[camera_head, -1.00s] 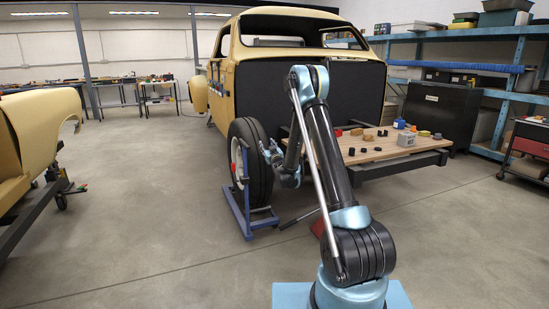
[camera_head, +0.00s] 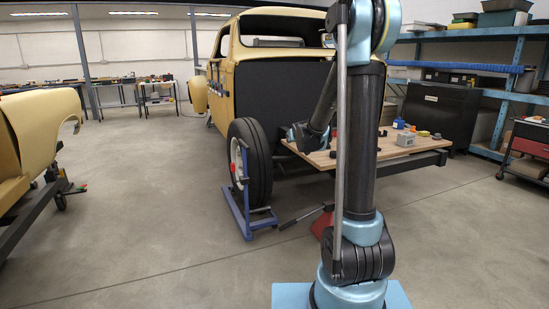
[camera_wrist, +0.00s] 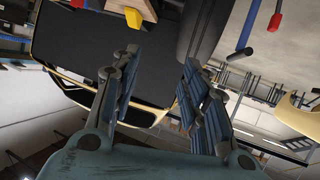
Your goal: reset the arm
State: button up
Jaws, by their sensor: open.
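My arm stands with its lower link upright and its elbow at the top of the head view. The forearm slopes down to the left from there. My gripper (camera_head: 302,137) is at the lower end, in front of the left part of the wooden table in that view; its fingers are too small to make out there. In the wrist view my gripper (camera_wrist: 158,78) has its two ribbed fingers apart, with nothing between them. The dark panel of the car body (camera_wrist: 95,45) shows behind the fingers, in a tilted picture.
A wooden-topped table (camera_head: 345,160) with several small objects stands behind my arm. A tyre (camera_head: 257,170) on a blue stand (camera_head: 243,218) is to its left, before the yellow car body (camera_head: 228,85). Another yellow shell (camera_head: 40,125) is at far left.

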jog(key=s+d+f+m+g+h, duration=0.1)
jog(key=s+d+g, duration=0.25)
jog(key=s, duration=0.95)
jog(key=s+d+f+g, duration=0.2)
jog(key=s+d, duration=0.2)
jog(key=s, duration=0.8)
jog(key=s+f+g, duration=0.2)
jog(key=s+f, duration=0.2)
jog(key=s, duration=0.9)
jog(key=s+d+f+m+g, duration=0.1)
jog(key=s+f+g, duration=0.2)
jog(key=s, duration=1.1)
notch_tip(320, 180, down, 2)
jog(key=shift+d+f+g, duration=0.1)
jog(key=shift+d+g, duration=0.2)
jog(key=shift+g, duration=0.05)
jog(key=shift+w+f, duration=0.2)
jog(key=shift+w, duration=0.2)
